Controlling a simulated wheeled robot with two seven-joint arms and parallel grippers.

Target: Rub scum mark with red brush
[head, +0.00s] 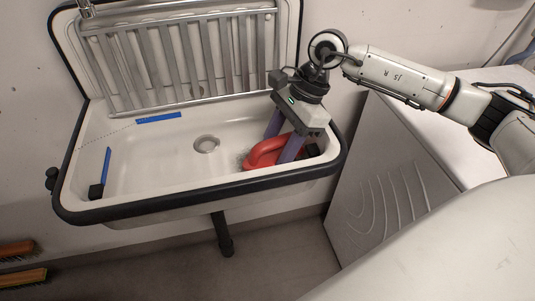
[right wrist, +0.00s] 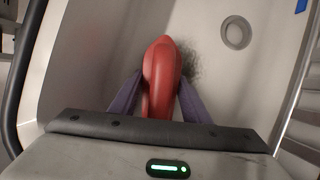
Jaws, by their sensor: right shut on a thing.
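The red brush (head: 268,151) is in the right part of the white sink basin. My right gripper (head: 287,146) reaches down into the basin with its purple fingers shut on the red brush. In the right wrist view the red brush (right wrist: 162,75) sits between the two fingers (right wrist: 160,97). A dark, fuzzy grey scum mark (right wrist: 188,62) shows on the basin floor beside the brush, and part of it is hidden under the brush. In the head view only a bit of the scum mark (head: 243,160) shows left of the brush. My left gripper is not in view.
The sink (head: 160,160) has a dark rim and a drain (head: 206,144). A metal rack (head: 175,60) stands behind it. A white machine (head: 385,165) stands at right. Other brushes (head: 22,278) lie lower left.

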